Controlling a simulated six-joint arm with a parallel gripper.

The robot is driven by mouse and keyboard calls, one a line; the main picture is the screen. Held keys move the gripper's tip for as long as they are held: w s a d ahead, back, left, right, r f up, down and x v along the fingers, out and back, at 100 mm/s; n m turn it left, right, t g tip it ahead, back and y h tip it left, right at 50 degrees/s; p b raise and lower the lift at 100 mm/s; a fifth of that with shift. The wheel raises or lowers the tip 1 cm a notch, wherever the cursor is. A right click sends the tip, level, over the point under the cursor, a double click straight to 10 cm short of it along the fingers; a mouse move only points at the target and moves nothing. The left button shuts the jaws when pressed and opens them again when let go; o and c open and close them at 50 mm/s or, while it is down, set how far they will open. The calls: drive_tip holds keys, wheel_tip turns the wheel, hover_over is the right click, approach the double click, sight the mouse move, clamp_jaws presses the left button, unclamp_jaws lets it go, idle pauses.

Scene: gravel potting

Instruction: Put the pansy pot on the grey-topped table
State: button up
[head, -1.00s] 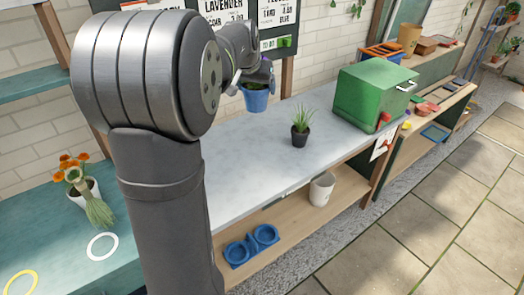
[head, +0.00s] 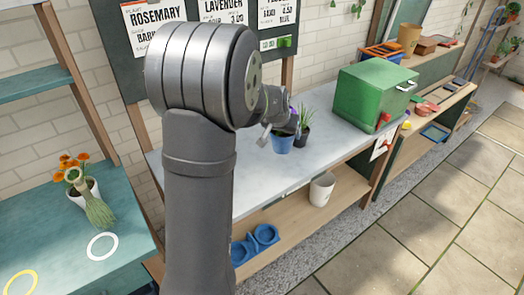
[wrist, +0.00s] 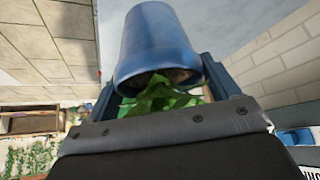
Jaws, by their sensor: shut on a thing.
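The pansy pot (head: 282,144) is a blue pot with a bit of purple bloom at its top, partly hidden by my gripper in the head view. My gripper (head: 285,125) is shut on it. In the wrist view the blue pot (wrist: 158,45) sits between the dark blue fingers, with green leaves at its rim. The grey-topped table (head: 258,186) runs through the middle of the head view. The pot is over its surface, close to a spiky plant. I cannot tell whether the pot's base touches the top.
A spiky green plant in a dark pot (head: 301,138) is right beside the blue pot. A green box (head: 366,98) stands at the table's far right. The lower shelf holds a white pot (head: 321,190) and blue double tray (head: 262,238). Orange flowers (head: 78,175) stand on a teal table (head: 50,222).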

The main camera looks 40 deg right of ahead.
drive_tip(key=shift+w+a+f, duration=0.6)
drive_tip(key=shift+w+f, duration=1.25)
drive_tip(key=shift+f, duration=0.2)
drive_tip(key=shift+w+a+f, duration=0.6)
drive_tip(key=shift+w+f, duration=1.25)
drive_tip(key=shift+f, duration=0.2)
drive_tip(key=shift+w+a+f, duration=0.6)
drive_tip(key=shift+w+f, duration=1.25)
drive_tip(key=shift+f, duration=0.2)
drive_tip(key=shift+f, duration=0.1)
drive_tip(key=o, duration=1.2)
drive_tip(key=v, duration=1.2)
